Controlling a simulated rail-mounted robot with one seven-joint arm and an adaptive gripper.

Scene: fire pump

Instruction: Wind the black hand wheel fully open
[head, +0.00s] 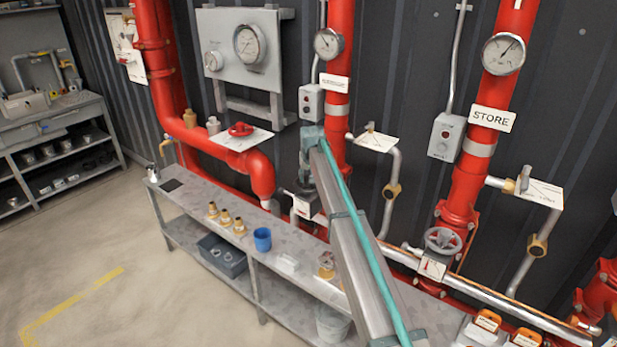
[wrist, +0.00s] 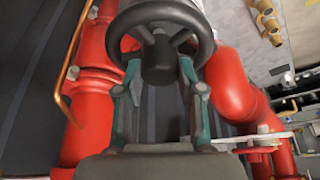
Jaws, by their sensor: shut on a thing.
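The black hand wheel (wrist: 165,12) is at the top of the wrist view, with its rim, spokes and round hub showing and its top edge cut off. My gripper (wrist: 160,66) is shut on the wheel, with its two teal fingers on either side of the hub and their tips up at the wheel. In the head view my arm reaches in front of the middle red pipe (head: 340,100), and its wrist points down there. The arm hides most of this wheel in that view.
A low grey bench (head: 190,215) holds brass fittings (head: 225,217) and a blue cup (head: 262,239). Open floor lies at the left.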

